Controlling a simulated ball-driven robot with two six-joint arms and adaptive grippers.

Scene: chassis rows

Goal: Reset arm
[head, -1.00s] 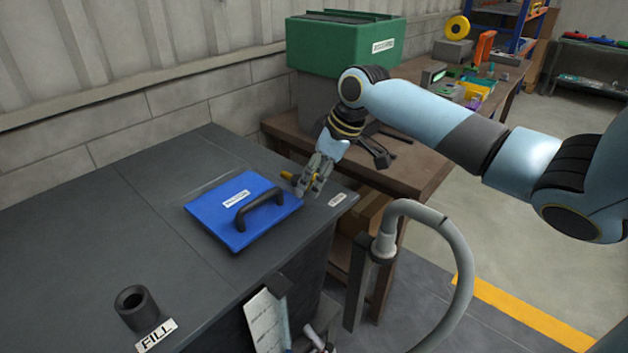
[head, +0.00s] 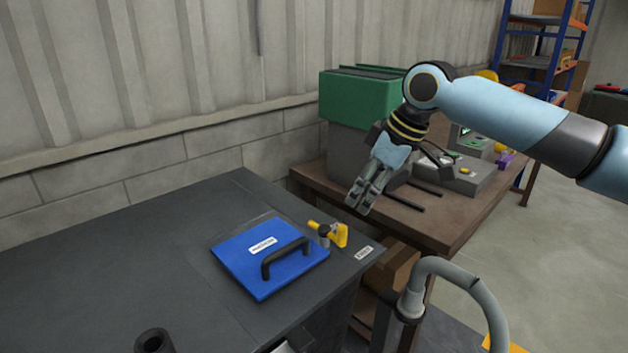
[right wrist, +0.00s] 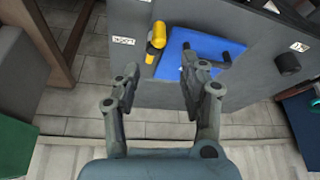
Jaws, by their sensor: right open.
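My right gripper (head: 362,196) is in the air above and behind the right part of the dark workbench top. It is open and empty, and its two fingers stand apart in the right wrist view (right wrist: 158,85). A yellow valve handle (head: 329,233) on a dark stem stands on the bench, apart from my gripper; it also shows in the right wrist view (right wrist: 156,40). A blue lid (head: 262,262) with a black handle (head: 286,258) lies beside it on the bench top. My left gripper is in neither view.
A dark cylinder neck (head: 155,342) stands at the bench's front. A brown table (head: 420,222) at right holds a green bin (head: 358,97) on a grey base. A grey hose (head: 455,268) curves up at the bench's right end. The bench's left part is clear.

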